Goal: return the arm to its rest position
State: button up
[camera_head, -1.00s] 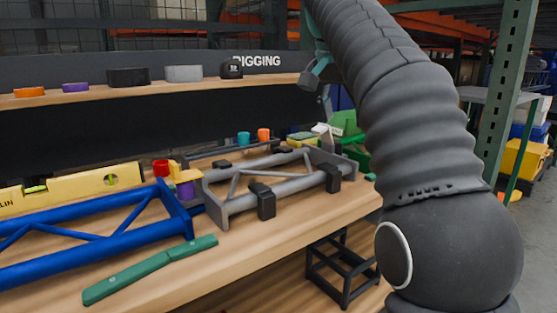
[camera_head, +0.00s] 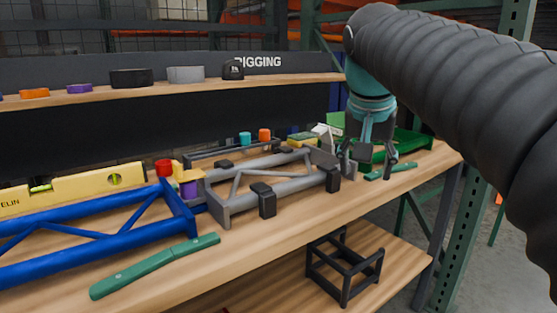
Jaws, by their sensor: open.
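My arm (camera_head: 440,75) comes in from the right edge, wrapped in a dark ribbed sleeve, and bends down at a teal wrist. My gripper (camera_head: 372,172) points down at the right part of the bench, with its two fingers apart.
A grey frame (camera_head: 270,188) with black blocks stands left of my gripper. A blue frame (camera_head: 100,240), yellow level (camera_head: 75,187) and green bar (camera_head: 155,265) lie further left. A black cube frame (camera_head: 345,268) sits on the lower shelf. The bench's front right is clear.

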jog(key=s+f+n+y, duration=0.1)
jog(key=s+f+n, duration=0.1)
jog(key=s+f, duration=0.7)
jog(key=s+f+n+t, duration=0.1)
jog(key=s+f, duration=0.8)
jog(key=f, duration=0.5)
jog(key=shift+d+f+n+y+p, duration=0.25)
jog(key=shift+f+n+y+p, duration=0.1)
jog(key=shift+n+y, duration=0.05)
dwell(0.4)
